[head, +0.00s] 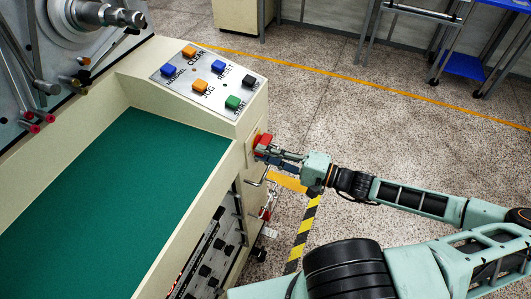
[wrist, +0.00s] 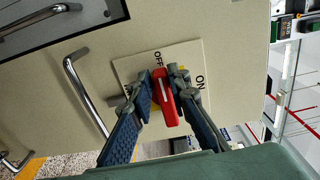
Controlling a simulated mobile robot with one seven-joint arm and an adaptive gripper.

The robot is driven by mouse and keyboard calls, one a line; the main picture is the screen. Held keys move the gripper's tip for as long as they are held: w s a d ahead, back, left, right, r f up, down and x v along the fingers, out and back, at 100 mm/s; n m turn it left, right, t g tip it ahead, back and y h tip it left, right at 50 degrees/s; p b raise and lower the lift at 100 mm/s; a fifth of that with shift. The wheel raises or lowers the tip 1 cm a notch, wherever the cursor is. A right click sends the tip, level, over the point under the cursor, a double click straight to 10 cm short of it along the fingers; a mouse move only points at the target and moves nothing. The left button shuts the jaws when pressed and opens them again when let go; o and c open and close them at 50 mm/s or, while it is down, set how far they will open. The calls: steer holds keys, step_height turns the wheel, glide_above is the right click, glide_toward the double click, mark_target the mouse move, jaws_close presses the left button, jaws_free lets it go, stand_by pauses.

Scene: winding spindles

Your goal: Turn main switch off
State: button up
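The main switch is a red handle (wrist: 165,98) on a pale plate (wrist: 128,68) marked OFF at the top and ON at the right in the wrist view. Yellow shows behind the handle. Its long side runs nearly up and down in that view, with the upper end towards OFF. My gripper (wrist: 169,80) has one finger on each side of the handle, and both fingertips appear to touch it. In the head view, my gripper (head: 268,152) is at the red switch (head: 263,141) on the machine's right side; the fingers partly hide it.
A bent metal handle (wrist: 84,95) is left of the switch plate. Buttons (head: 201,87) sit on the sloped panel above the switch. A green tray surface (head: 130,190) lies left. Speckled floor (head: 340,110) to the right is open, with blue-shelved carts (head: 465,66) farther back.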

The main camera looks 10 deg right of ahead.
steer(key=shift+o, duration=1.2)
steer(key=shift+d, duration=0.1)
steer(key=v, duration=1.2)
